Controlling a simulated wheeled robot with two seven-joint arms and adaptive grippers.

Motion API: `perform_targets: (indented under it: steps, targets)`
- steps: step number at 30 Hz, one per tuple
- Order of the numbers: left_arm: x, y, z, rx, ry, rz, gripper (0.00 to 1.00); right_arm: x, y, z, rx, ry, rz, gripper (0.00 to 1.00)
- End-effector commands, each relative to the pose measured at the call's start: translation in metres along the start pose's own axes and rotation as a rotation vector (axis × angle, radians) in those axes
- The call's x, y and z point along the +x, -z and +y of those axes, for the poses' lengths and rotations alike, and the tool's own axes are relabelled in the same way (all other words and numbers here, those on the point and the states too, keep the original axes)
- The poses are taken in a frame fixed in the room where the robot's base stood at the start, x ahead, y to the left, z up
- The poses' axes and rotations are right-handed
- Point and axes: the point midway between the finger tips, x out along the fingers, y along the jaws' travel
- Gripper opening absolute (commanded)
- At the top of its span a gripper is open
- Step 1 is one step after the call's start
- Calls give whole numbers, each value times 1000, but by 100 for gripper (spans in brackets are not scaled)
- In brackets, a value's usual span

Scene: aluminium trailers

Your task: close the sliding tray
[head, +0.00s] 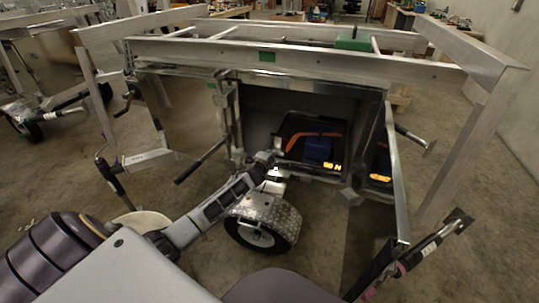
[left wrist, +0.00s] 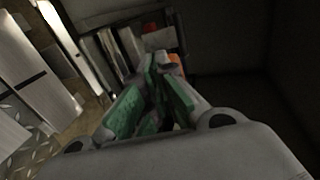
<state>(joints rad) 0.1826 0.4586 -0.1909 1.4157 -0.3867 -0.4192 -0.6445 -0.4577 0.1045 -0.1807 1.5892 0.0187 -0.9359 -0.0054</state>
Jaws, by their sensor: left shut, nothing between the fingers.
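A dark compartment sits in the side of the aluminium trailer (head: 290,64) in the head view. My left gripper (head: 276,168) is at the compartment's lower left opening, left of the tray; contact cannot be made out. In the left wrist view its green-padded fingers (left wrist: 153,108) are shut and empty, pointing at blurred orange and white items. My right gripper is not identifiable.
A trailer wheel under a metal fender (head: 262,210) stands just below my left gripper. An upright panel (head: 396,170) edges the compartment's right side. A black handle (head: 200,162) sticks out at left. Concrete floor lies open at the right.

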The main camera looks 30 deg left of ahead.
Motion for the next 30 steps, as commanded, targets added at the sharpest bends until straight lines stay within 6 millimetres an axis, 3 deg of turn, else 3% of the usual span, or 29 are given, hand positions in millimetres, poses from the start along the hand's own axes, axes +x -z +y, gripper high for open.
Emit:
perform_targets:
  steps: [14,30]
  targets:
    - [-13,0,0,1,0,0,0,11,-10,2,1,-3,-2,0]
    - [-17,3,4,-16,-9,-2,0,4,1,6,0,-9,12,0]
